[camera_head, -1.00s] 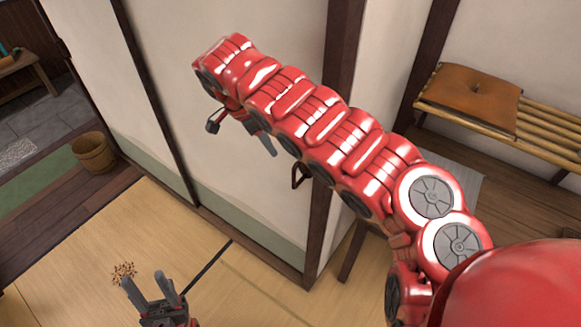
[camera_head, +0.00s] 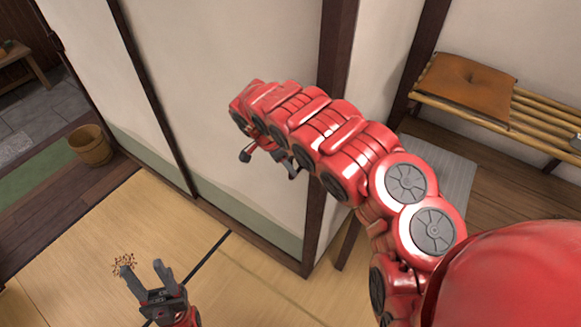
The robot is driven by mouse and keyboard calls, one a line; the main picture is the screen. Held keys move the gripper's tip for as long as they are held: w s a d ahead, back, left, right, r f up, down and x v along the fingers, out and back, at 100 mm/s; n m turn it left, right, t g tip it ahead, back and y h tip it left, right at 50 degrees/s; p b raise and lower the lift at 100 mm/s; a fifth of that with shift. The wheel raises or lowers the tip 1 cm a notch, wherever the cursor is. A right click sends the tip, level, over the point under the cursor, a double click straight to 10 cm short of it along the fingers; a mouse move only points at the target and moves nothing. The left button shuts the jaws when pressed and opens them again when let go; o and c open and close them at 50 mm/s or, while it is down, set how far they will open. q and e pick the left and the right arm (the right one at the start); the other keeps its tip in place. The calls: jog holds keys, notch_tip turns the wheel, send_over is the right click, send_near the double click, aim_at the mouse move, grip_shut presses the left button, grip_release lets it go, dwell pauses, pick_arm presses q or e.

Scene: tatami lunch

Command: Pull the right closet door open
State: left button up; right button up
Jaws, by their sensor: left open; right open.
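A wide pale panel (camera_head: 215,70) with a green lower band, which looks like the right closet door, stands upright between dark wooden frames and appears closed. My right arm crosses in front of it and its right frame post (camera_head: 318,200). My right gripper (camera_head: 270,164) is in front of the panel's right part, open, with its fingers partly hidden by my arm. I see nothing between them, and cannot tell whether they touch the panel. No door handle shows; my arm may hide it. My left gripper (camera_head: 162,276) is open and empty, low over the tatami.
A wooden bucket (camera_head: 90,147) stands at the left by the green mat. A slatted bench (camera_head: 540,115) with a brown cushion (camera_head: 463,88) is at the right. A grey board (camera_head: 447,178) lies beside my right arm. The tatami (camera_head: 75,250) in front is mostly clear.

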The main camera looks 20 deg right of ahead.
jog(key=shift+x, duration=0.75)
grip_shut()
dwell(1.0)
